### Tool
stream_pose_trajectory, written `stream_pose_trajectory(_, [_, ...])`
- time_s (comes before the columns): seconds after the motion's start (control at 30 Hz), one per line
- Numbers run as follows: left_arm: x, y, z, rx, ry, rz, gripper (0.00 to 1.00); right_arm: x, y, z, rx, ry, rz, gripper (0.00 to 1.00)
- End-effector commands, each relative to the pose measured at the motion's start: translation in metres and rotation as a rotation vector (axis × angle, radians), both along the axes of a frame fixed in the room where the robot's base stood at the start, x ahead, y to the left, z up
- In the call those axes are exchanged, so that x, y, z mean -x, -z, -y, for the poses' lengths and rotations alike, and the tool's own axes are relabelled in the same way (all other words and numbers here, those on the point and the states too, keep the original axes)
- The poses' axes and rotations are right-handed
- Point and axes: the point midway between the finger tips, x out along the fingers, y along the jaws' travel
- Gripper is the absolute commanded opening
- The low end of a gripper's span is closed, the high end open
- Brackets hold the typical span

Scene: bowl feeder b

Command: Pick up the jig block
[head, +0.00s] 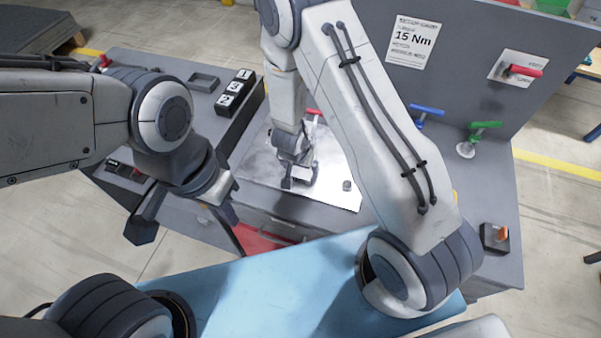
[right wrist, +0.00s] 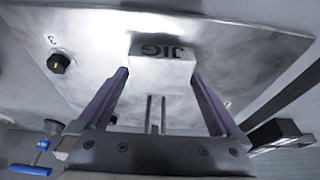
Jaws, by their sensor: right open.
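The jig block (right wrist: 161,64) is a pale metal block with dark "JIG" lettering, on the shiny metal plate (right wrist: 95,30). In the right wrist view it lies between and beyond the finger tips of my right gripper (right wrist: 163,82). The fingers are apart; I cannot tell whether they touch it. In the head view my right gripper (head: 301,176) is low over the plate, and the arm and gripper largely hide the block. My left gripper (head: 185,224) is open and empty, left of the bench front.
A dark bolt (right wrist: 60,63) stands on the plate by a "3". Blue (head: 427,110) and green (head: 484,126) handled tools are at the back right. An upright panel (head: 460,60) bounds the back.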

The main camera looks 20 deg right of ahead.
Motion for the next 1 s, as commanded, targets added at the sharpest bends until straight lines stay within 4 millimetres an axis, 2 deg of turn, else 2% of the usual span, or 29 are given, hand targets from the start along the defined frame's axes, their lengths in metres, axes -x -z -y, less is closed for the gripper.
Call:
stream_pose_trajectory(0.27, [0.0,0.001,0.0,0.0,0.0,0.0,0.0,-0.002,0.004,0.001,0.0,0.0,0.001,1.0])
stream_pose_trajectory(0.37, [0.0,0.001,0.0,0.0,0.0,0.0,0.0,-0.002,0.004,0.001,0.0,0.0,0.001,0.66])
stream_pose_trajectory(0.5, [0.0,0.001,0.0,0.0,0.0,0.0,0.0,-0.001,0.004,0.001,0.0,0.0,0.001,0.12])
stream_pose_trajectory(0.77, [0.0,0.0,0.0,0.0,0.0,0.0,0.0,-0.002,0.003,0.001,0.0,-0.001,0.003,0.1])
stream_pose_trajectory(1.0, [0.0,-0.012,0.0,0.0,0.001,0.0,0.0,-0.002,-0.009,0.002,0.0,0.003,0.003,0.1])
